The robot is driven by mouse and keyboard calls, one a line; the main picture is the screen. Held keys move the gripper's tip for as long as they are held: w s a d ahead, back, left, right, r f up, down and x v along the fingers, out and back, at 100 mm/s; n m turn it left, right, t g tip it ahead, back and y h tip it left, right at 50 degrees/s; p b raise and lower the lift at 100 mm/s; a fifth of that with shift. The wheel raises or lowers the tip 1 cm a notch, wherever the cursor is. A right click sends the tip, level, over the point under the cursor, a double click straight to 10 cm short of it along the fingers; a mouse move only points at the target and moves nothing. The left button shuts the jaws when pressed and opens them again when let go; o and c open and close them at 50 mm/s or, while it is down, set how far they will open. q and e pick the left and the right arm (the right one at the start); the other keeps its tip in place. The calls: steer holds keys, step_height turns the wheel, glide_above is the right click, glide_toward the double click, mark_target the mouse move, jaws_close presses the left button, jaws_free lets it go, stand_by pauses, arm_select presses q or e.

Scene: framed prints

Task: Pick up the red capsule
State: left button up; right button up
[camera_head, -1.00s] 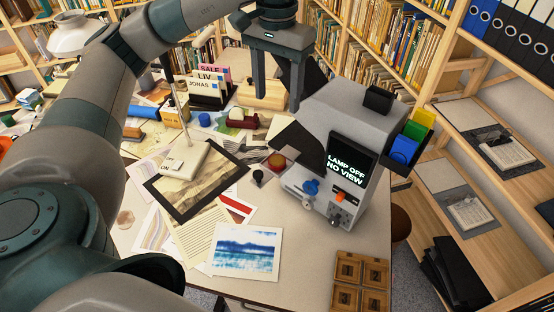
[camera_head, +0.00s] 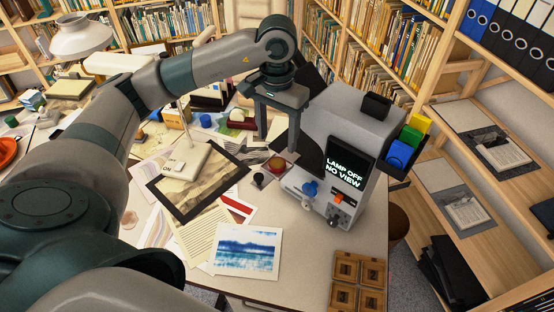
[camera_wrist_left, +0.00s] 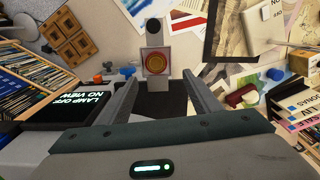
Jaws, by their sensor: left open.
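My left gripper (camera_head: 278,143) is open and empty, pointing down above the table beside the grey viewer machine. In the left wrist view its two fingers (camera_wrist_left: 161,80) stand apart.
The grey machine (camera_head: 372,122) with a "LAMP OFF NO VIEW" screen stands close right of the gripper. A framed print (camera_head: 177,204), a lamp-switch base (camera_head: 188,160) and loose prints (camera_head: 247,250) cover the left. Wooden blocks (camera_head: 345,267) lie at front right.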

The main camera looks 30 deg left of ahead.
mark_target(277, 161)
arm_select(q)
steer(key=shift+f, duration=0.6)
steer(key=shift+s+d+f+p, duration=0.2)
steer(key=shift+s+f+p, duration=0.15)
steer(key=shift+f+p, duration=0.5)
steer(key=shift+s+d+f+p, duration=0.1)
steer(key=shift+s+f+p, duration=0.1)
steer(key=shift+f+p, duration=0.85)
steer(key=shift+f, duration=0.7)
steer(key=shift+c, duration=1)
steer(key=c, duration=0.9)
